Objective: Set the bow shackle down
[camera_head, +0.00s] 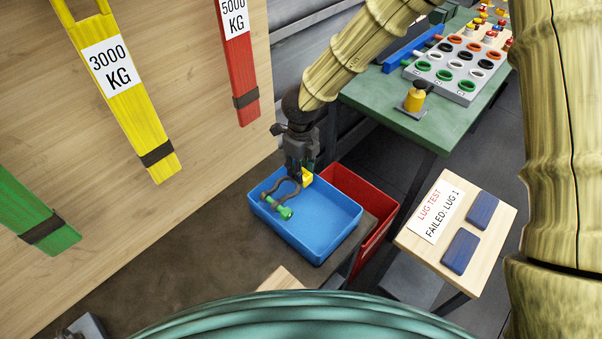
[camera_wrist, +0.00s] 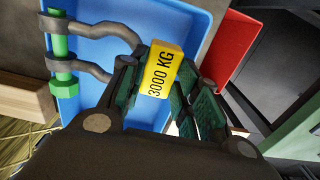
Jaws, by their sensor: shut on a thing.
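The bow shackle is dark grey with a green pin. It shows in the head view (camera_head: 292,190) and at the upper left of the wrist view (camera_wrist: 100,33). A yellow tag reading 3000 KG (camera_wrist: 160,70) sits at its bow end, between my fingers. My gripper (camera_head: 299,172), also in the wrist view (camera_wrist: 168,92), is shut on the shackle's bow end. The shackle is over the left part of a blue tray (camera_head: 335,250), with the pin end toward the front. I cannot tell whether it touches the tray floor. My fingers hide part of the bow.
A red bin (camera_head: 377,242) stands right beside the blue tray. A wooden stand (camera_head: 480,247) carries a LUG TEST sign. Slings marked 3000 KG (camera_head: 130,100) and 5000 KG (camera_head: 238,65) hang on the left board. A green table (camera_head: 390,100) stands behind. The tray's right part is empty.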

